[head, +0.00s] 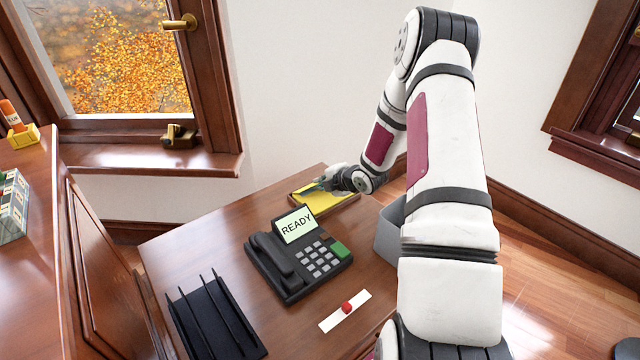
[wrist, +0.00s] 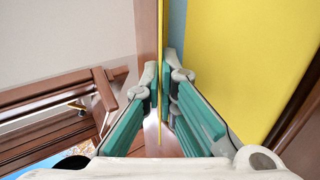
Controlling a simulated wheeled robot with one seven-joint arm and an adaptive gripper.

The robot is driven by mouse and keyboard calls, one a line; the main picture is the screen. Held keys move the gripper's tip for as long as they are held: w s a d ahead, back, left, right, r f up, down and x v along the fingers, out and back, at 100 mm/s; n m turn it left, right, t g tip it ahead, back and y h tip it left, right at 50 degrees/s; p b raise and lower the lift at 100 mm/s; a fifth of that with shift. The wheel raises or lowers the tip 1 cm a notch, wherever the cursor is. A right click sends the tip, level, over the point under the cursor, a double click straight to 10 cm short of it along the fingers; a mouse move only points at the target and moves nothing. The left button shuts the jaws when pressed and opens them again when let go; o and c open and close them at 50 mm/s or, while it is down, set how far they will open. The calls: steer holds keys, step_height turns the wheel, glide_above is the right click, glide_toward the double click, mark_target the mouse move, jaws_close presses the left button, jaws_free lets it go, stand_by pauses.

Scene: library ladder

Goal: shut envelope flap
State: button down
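The yellow envelope (head: 327,203) lies at the far edge of the desk in the head view, partly hidden behind my gripper (head: 325,184). In the wrist view its broad yellow face (wrist: 240,60) fills the right side. The envelope flap (wrist: 160,70) shows there as a thin yellow strip, seen edge-on, with a light blue strip just right of it. My gripper (wrist: 160,78) has one fingertip on each side of the flap, and the fingers look closed onto it. In the head view the fingers are too small to read clearly.
A dark desk phone (head: 297,255) reading READY stands in front of the envelope. A black rack (head: 213,320) and a white strip (head: 358,300) with a red knob (head: 347,307) lie nearer. A grey bin (head: 388,232) is beside the desk's right edge.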

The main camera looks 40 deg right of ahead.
steer(key=c, duration=1.9)
jaws_free()
steer(key=shift+v, duration=4)
